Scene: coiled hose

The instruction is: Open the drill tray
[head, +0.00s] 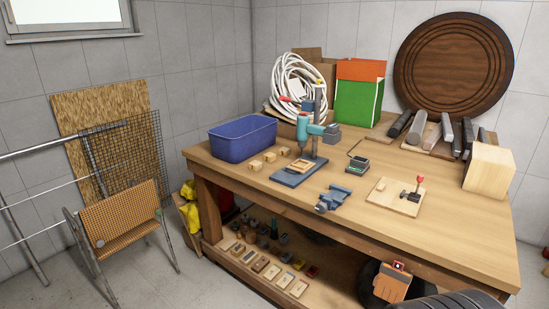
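My gripper does not show clearly in the head view.
The wooden workbench (450,215) also bears a blue bin (243,138), wooden blocks, a blue vise (333,198), a board with a red-knobbed clamp (396,197) and a coiled white hose (297,82). A low shelf (232,262) holds several small items. A wire chair (125,220) stands left.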

